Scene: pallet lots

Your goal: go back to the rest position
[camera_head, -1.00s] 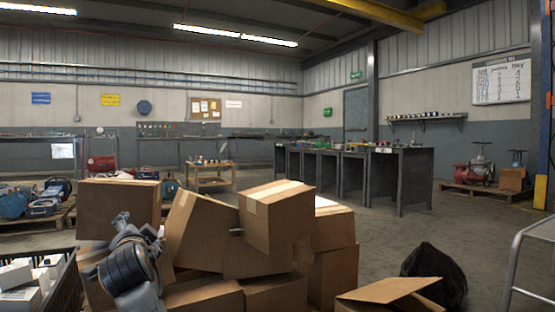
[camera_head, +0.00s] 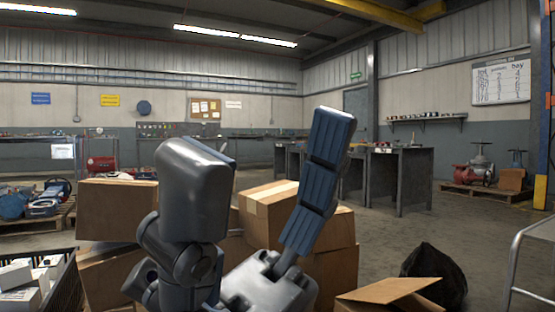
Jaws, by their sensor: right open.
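My right gripper (camera_head: 262,136) is raised close to the camera in the head view. Its two thick fingers stand wide apart, one dark grey on the left and one with blue ribbed pads on the right. It is open and nothing shows between the fingers except background. Behind it is a pile of cardboard boxes, with a box (camera_head: 112,212) at the left, a taped box (camera_head: 262,212) in the middle and another box (camera_head: 336,232) at the right. The fingers and wrist hide much of the pile's middle. My left gripper is not in view.
A dark crate (camera_head: 70,290) with white cartons stands at the lower left. An open carton (camera_head: 390,292) and a black bag (camera_head: 436,275) are at the lower right, beside a metal rail (camera_head: 512,265). Dark workbenches (camera_head: 400,180) stand behind. Floor between the bag and benches is clear.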

